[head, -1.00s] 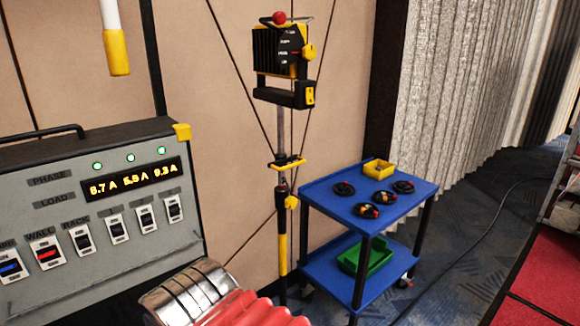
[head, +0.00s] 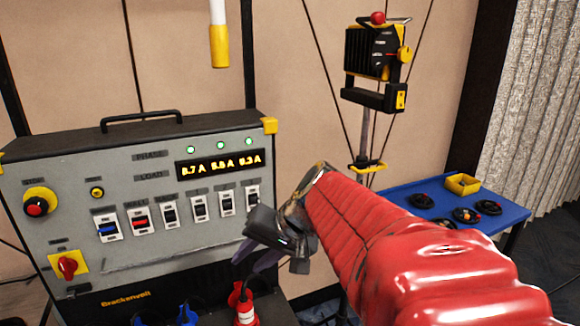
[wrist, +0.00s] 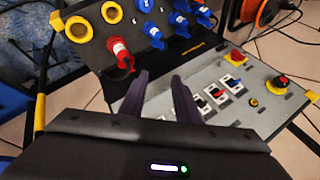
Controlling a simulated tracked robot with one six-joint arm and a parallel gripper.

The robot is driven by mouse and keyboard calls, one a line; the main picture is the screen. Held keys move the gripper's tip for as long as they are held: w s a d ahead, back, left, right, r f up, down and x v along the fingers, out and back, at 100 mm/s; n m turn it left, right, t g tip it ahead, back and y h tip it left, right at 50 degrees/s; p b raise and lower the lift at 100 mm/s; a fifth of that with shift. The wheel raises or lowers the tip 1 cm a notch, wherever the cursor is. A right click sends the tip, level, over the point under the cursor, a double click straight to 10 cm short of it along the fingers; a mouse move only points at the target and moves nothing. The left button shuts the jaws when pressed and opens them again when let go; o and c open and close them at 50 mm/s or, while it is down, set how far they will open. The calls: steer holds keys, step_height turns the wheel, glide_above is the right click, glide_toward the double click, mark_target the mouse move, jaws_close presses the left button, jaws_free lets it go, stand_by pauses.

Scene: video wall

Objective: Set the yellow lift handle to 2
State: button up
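No handle in view is clearly labelled as the lift. A black unit on a stand (head: 372,55) has a yellow knob (head: 404,54) on its right side, beside a dark marked face whose figures are too small to read. A white rod with a yellow end (head: 219,46) hangs at the top. My gripper (head: 245,265) is in front of the lower right of the grey power panel (head: 75,235), well below and left of the stand unit. In the wrist view my gripper (wrist: 160,88) has its two dark fingers apart, with nothing between them.
The panel has a row of switches (head: 170,213), a red knob on a yellow plate (head: 67,266) and a red plug (head: 245,309) below my gripper. A blue cart (head: 400,193) with coiled cables stands right, partly behind my red-sleeved arm. Open air lies between panel and stand.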

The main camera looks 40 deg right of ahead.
steer(key=w+d+r+m+t, duration=0.2)
steer(key=w+d+m, duration=0.15)
steer(key=d, duration=0.65)
steer(key=m+t+h, duration=0.6)
steer(key=m+h, duration=0.1)
steer(key=m, duration=0.3)
glide_toward(375, 170)
steer(key=s, duration=0.3)
steer(key=shift+s+a+r+n, duration=0.1)
steer(key=shift+a+n, duration=0.15)
steer(key=x, duration=1.4)
steer(key=shift+a+r, duration=0.2)
steer(key=shift+a, duration=0.05)
steer(key=shift+c, duration=0.6)
